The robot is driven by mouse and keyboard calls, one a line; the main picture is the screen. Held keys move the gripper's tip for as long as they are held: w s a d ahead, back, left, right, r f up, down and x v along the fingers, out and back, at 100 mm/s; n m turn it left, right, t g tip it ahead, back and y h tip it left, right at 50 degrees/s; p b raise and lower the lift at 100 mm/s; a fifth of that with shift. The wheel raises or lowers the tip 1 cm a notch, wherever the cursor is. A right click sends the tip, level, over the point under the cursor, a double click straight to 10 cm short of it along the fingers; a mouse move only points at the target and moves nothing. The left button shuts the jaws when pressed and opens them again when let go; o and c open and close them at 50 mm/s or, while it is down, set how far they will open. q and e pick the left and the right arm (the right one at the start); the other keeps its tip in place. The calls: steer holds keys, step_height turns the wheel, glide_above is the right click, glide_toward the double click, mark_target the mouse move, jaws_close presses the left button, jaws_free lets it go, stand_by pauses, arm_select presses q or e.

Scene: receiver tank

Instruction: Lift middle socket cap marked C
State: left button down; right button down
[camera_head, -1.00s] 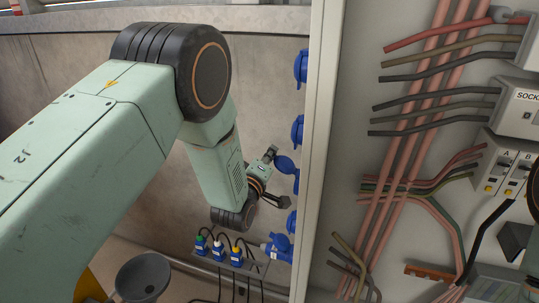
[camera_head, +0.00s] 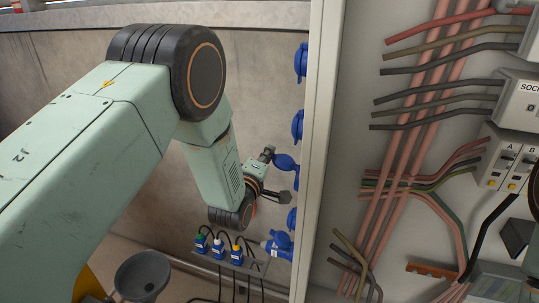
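Several blue socket caps line the left side of the cabinet, seen edge-on. The middle cap (camera_head: 285,162) juts out to the left more than the upper caps (camera_head: 297,125); its mark C cannot be read from here. My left gripper (camera_head: 276,175) is beside the middle cap, its dark fingers spread, one tip above left of the cap and the other below it. It holds nothing that I can see, and I cannot tell whether a finger touches the cap.
A plugged blue connector (camera_head: 278,246) sits at the lowest socket. A small shelf (camera_head: 262,266) holds several blue plugs with cables below my gripper. A grey funnel-shaped thing (camera_head: 142,274) is at lower left. The cabinet edge (camera_head: 318,150) rises right of the caps; wiring and switches are inside.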

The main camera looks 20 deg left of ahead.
arm_select(q)
steer(key=shift+a+f+n+b, duration=0.1)
steer(key=shift+f+n+b, duration=0.75)
steer(key=shift+n, duration=0.55)
steer(key=shift+a+f+n+b, duration=0.1)
steer(key=shift+f+n+b, duration=0.45)
steer(key=shift+f+n, duration=0.65)
steer(key=shift+r, duration=0.2)
steer(key=c, duration=1.5)
jaws_free()
steer(key=shift+f, duration=0.1)
steer(key=s, duration=1.2)
steer(key=shift+a, duration=0.15)
